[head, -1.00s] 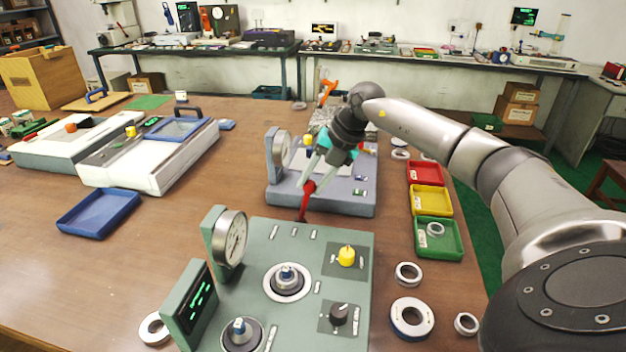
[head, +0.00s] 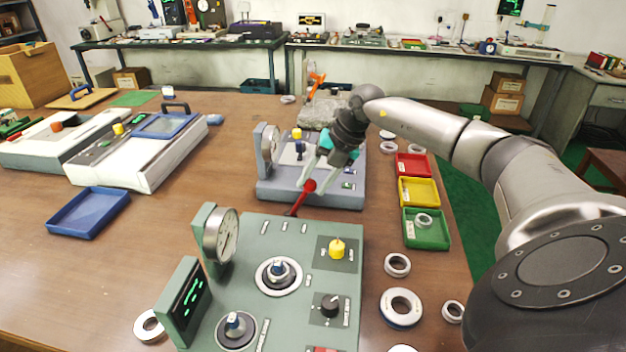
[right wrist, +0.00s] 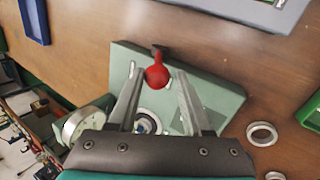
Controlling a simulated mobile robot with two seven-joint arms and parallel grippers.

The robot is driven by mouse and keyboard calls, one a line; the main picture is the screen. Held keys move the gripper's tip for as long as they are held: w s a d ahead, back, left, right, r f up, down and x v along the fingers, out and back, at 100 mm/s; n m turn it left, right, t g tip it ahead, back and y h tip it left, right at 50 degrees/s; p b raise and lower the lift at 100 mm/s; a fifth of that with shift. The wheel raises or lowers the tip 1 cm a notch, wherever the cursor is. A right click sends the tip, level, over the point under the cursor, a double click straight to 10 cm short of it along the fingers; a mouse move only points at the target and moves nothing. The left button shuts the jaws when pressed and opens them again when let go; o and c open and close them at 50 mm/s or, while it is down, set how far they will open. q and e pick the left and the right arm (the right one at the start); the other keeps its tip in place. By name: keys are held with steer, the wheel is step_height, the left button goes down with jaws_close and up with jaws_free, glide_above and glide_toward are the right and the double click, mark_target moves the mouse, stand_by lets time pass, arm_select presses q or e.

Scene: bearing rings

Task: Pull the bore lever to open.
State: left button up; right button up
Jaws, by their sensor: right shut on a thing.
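The bore lever is a red rod with a round red knob (head: 310,185). It rises from the back edge of the green gauge machine (head: 300,228) and leans to the right. My right gripper (head: 308,182) is shut on the lever's knob. In the right wrist view the red knob (right wrist: 157,76) sits between the two fingers of my right gripper (right wrist: 158,82), above the green machine's edge (right wrist: 125,62). The machine carries a dial, a dark display, a yellow knob and a black knob. My left gripper is not in view.
A grey-blue machine (head: 270,190) stands close behind the lever. Red, yellow and green trays (head: 427,240) line the right side, with loose metal rings (head: 400,307) in front of them. A blue tray (head: 88,212) lies left. The table between it and the green machine is clear.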

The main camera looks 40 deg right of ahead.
steer(key=o, duration=0.4)
steer(key=shift+s+d+f, duration=0.2)
steer(key=shift+s+f, duration=0.1)
steer(key=shift+f, duration=0.1)
steer(key=shift+w+r, duration=0.15)
steer(key=shift+r, duration=0.1)
steer(key=p+v, duration=0.2)
steer(key=v, duration=1.3)
steer(key=shift+r, duration=0.15)
